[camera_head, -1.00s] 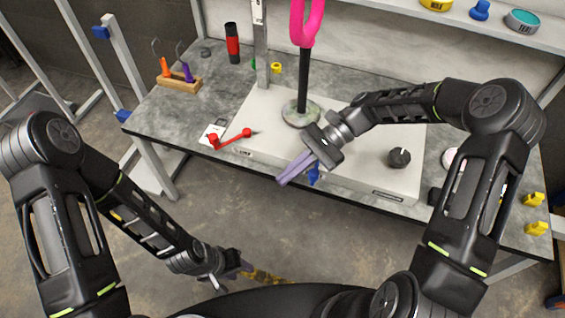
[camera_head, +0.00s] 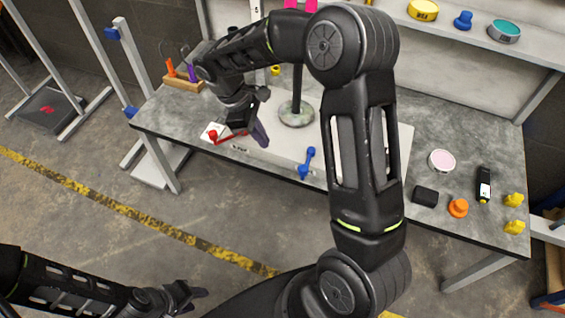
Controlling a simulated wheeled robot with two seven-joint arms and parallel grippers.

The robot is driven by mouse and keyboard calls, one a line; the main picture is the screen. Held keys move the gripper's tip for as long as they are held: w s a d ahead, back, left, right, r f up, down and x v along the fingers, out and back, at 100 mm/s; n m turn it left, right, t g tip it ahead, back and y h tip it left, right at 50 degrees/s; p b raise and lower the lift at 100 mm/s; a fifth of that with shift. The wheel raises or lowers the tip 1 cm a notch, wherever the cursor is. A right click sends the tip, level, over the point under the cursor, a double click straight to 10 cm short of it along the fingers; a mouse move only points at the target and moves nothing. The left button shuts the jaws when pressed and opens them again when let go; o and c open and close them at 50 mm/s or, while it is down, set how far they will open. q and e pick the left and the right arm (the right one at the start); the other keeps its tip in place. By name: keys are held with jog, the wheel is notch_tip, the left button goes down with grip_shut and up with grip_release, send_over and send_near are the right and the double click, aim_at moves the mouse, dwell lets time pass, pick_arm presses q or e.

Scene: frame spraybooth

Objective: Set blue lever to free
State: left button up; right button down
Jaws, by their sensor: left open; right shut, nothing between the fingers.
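The blue lever (camera_head: 307,163) is on the front edge of the pale base plate (camera_head: 283,146) on the workbench. It leans up and slightly right, with one blue end above the other. My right gripper (camera_head: 262,135) is shut and empty. It is to the left of the blue lever and apart from it, beside the red lever (camera_head: 213,135), which my gripper partly covers. My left gripper (camera_head: 192,293) is open, low in front of the bench and far from the levers. Any marking beside the blue lever is too small to read.
A dark post on a round foot (camera_head: 296,114) stands behind the levers. My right arm hides the plate's right part. An orange knob (camera_head: 458,208), a black block (camera_head: 425,196) and yellow pieces (camera_head: 514,199) lie at the bench's right. The floor in front is clear.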

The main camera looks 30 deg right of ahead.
aim_at(302, 170)
jog(key=shift+f, duration=0.1)
dwell(0.3)
jog(key=s+d+f+p, duration=0.1)
jog(key=s+d+f, duration=0.4)
jog(key=f, duration=0.4)
jog(key=shift+d+f, duration=0.2)
jog(key=shift+d, duration=0.05)
jog(key=shift+s, duration=0.1)
jog(key=shift+s+d+n+t+h, duration=0.2)
jog(key=shift+s+d+n, duration=0.15)
jog(key=shift+s+n, duration=0.4)
jog(key=shift+s+d+n+t+h, duration=0.1)
jog(key=shift+s+d+n+t, duration=0.2)
jog(key=shift+s+n, duration=0.4)
jog(key=shift+s+d+n+t+b, duration=0.25)
jog(key=shift+s+d+n, duration=0.35)
jog(key=shift+n, duration=0.3)
jog(key=shift+s+d+n+t+b, duration=0.15)
jog(key=shift+s+d+n+t, duration=0.1)
jog(key=shift+s+d+n, duration=0.5)
jog(key=shift+w, duration=0.2)
